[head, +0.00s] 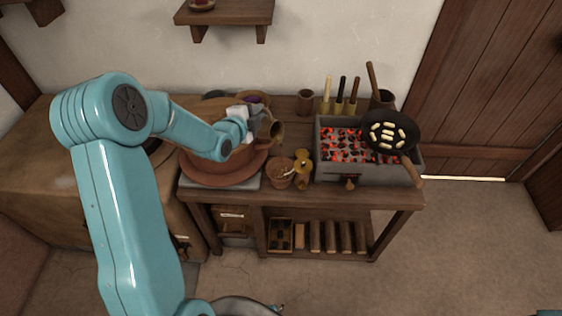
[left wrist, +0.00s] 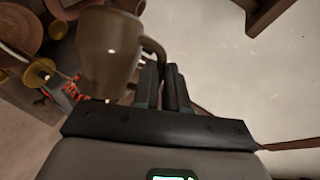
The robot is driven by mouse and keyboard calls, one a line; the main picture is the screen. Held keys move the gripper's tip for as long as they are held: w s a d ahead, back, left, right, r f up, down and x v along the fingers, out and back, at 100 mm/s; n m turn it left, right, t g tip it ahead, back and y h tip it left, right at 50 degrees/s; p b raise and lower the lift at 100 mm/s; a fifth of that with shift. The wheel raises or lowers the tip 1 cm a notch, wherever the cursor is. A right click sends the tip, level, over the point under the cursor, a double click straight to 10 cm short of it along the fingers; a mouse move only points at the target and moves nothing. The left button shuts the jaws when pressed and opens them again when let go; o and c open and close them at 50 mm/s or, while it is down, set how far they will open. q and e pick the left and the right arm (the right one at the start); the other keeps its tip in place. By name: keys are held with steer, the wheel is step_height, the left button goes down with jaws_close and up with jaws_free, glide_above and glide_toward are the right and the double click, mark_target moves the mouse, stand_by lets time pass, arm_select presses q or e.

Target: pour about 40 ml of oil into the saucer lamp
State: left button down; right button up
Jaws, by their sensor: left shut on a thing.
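My left gripper (head: 250,132) is shut on a brown jug (head: 267,128) above the left part of the bench. In the left wrist view the jug (left wrist: 108,45) has its handle between the fingers (left wrist: 163,87). In the head view the jug is tilted, its mouth facing right. I see no stream of oil, and the inside of the jug is hidden. A brass-coloured piece with small round dishes (head: 303,157), which looks like the saucer lamp, stands to the right and below the jug. My right gripper is not in view.
A brazier of glowing coals (head: 341,172) stands right of the lamp, with a black pan (head: 385,131) over it. A terracotta pot (head: 281,171) sits left of the lamp, and a wide terracotta dish (head: 203,177) lies under my arm. Tools and a cup (head: 305,101) stand behind.

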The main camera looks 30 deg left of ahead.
arm_select(q)
steer(key=shift+d+r+m+b, duration=0.25)
steer(key=shift+d+m+b, duration=0.2)
steer(key=shift+b, duration=0.7)
stand_by(0.4)
steer(key=p, duration=0.2)
steer(key=a+n+p, duration=0.1)
steer(key=shift+a+r+p, duration=0.15)
steer(key=shift+r+p, duration=0.1)
steer(key=shift+p, duration=0.1)
steer(key=shift+w+a+r+n+g+h+p, duration=0.15)
steer(key=shift+a+n+g+h+p, duration=0.15)
steer(key=shift+a+n+h+p, duration=0.35)
steer(key=shift+a+f+b, duration=0.25)
steer(key=shift+f+b, duration=0.05)
steer(key=shift+d, duration=0.15)
steer(key=shift+w, duration=0.1)
